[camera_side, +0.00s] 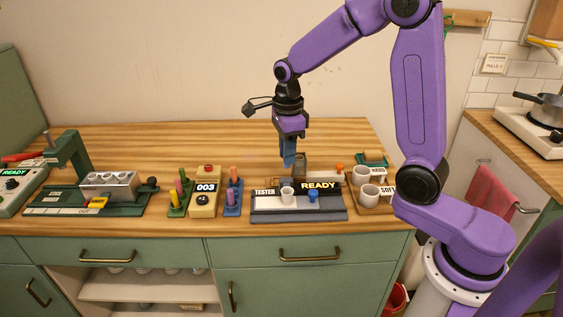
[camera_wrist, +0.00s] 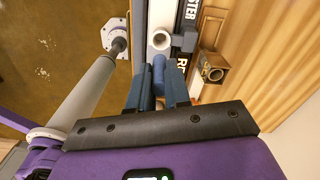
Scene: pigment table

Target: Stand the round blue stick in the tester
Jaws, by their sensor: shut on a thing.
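My gripper (camera_side: 289,160) hangs above the back of the tester, pointing down, with blue fingers. In the wrist view my gripper (camera_wrist: 160,90) is shut on the blue stick (camera_wrist: 158,72), whose rounded end shows between the fingertips. In the side view the stick cannot be told apart from the fingers. The tester (camera_side: 272,216) is a dark and grey block with a lit READY sign.
Left of the tester are a yellow box reading 003 (camera_side: 205,205), a blue rack (camera_side: 232,210) and a green rack (camera_side: 178,210) with coloured sticks. A tray (camera_side: 379,207) with white cups stands right. A small brown box (camera_side: 299,162) is behind. The counter's back is mostly clear.

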